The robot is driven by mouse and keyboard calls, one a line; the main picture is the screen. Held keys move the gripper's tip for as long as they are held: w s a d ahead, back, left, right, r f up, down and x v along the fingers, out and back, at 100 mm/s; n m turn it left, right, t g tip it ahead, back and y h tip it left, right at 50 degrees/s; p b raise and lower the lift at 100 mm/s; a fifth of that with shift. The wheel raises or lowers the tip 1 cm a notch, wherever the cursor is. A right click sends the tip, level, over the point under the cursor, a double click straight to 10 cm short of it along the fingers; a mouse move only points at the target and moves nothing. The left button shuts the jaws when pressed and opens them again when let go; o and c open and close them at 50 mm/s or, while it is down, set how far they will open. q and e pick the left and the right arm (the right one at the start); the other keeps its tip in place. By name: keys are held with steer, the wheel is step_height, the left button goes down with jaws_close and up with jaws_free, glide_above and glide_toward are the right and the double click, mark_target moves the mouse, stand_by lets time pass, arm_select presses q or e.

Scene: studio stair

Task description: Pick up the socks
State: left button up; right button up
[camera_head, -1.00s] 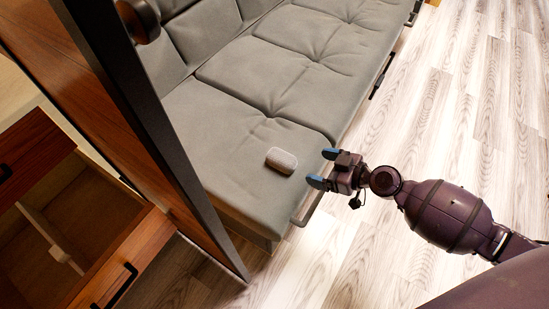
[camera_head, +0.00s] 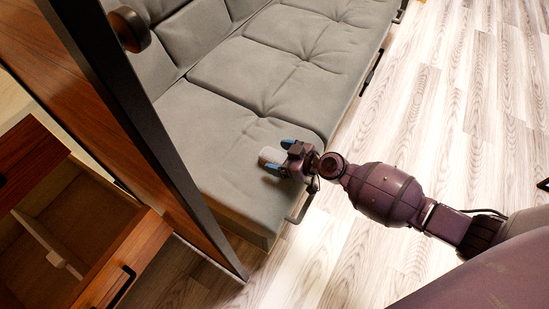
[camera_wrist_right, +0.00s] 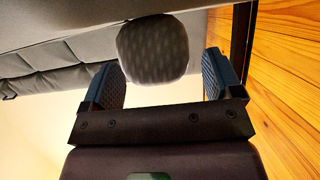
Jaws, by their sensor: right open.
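The socks show as one pale, rounded bundle (camera_head: 270,155) on the near end of the grey sofa seat in the head view. In the right wrist view the bundle (camera_wrist_right: 153,50) looks dark grey and patterned, ahead of and between the two fingers. My right gripper (camera_head: 279,155) is open at the bundle, with its blue-tipped fingers on either side of it. I cannot tell whether the fingers touch it. In the right wrist view the right gripper (camera_wrist_right: 165,80) shows a gap between its fingers. My left gripper is not in view.
The grey sofa (camera_head: 270,72) stretches toward the upper right. A dark-edged wooden panel (camera_head: 150,150) stands at its left end. An open wooden drawer (camera_head: 125,265) is at the lower left.

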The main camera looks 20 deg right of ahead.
mark_target(279, 155)
steer(key=shift+w+a+f, duration=0.1)
steer(key=shift+w+a, duration=0.05)
steer(key=c, duration=1)
steer(key=shift+r, duration=0.45)
steer(key=r+p, duration=0.1)
steer(key=r, duration=0.1)
steer(key=r+p, duration=0.1)
steer(key=r, duration=0.1)
steer(key=r+p, duration=0.2)
steer(key=r, duration=0.1)
steer(key=shift+w, duration=0.3)
arm_select(q)
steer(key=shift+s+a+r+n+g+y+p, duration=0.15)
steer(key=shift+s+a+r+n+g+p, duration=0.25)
steer(key=shift+p, duration=1.1)
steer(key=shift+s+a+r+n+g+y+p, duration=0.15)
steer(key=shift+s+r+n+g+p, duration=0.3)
steer(key=shift+p, duration=1)
arm_select(e)
steer(key=shift+s+r, duration=0.15)
steer(key=shift+r, duration=2.9)
steer(key=shift+s+r, duration=0.15)
steer(key=shift+r, duration=2.9)
